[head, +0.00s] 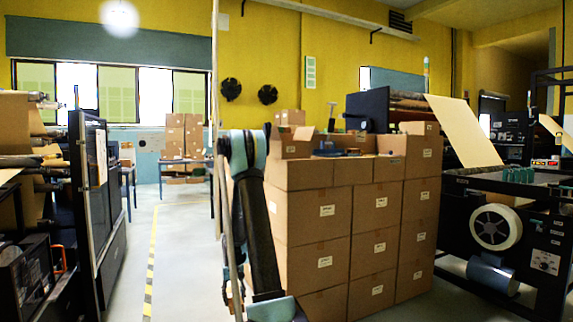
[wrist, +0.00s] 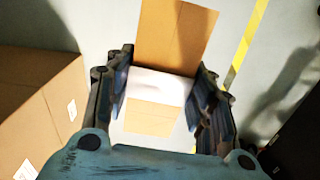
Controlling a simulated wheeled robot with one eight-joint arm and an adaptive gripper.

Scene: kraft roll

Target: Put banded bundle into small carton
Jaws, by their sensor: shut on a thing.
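In the wrist view my gripper (wrist: 165,78) is shut on the banded bundle, with a finger along each side of it. The bundle (wrist: 172,35) is a flat brown kraft block with a white band around its middle. It is held above the grey floor. The head view shows part of my arm but not the fingers or the bundle. Open-topped cartons stand on the box stack in the head view, one at the left (head: 291,147) and one at the right (head: 408,147). I cannot tell which is the small carton, and their insides are hidden.
Stacked closed boxes (head: 318,225) stand right of my arm; a brown box side (wrist: 40,115) is at left in the wrist view. Dark machines (head: 500,235) stand at right and a dark panel (head: 97,190) at left. The aisle with its yellow-black line (head: 150,260) is clear.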

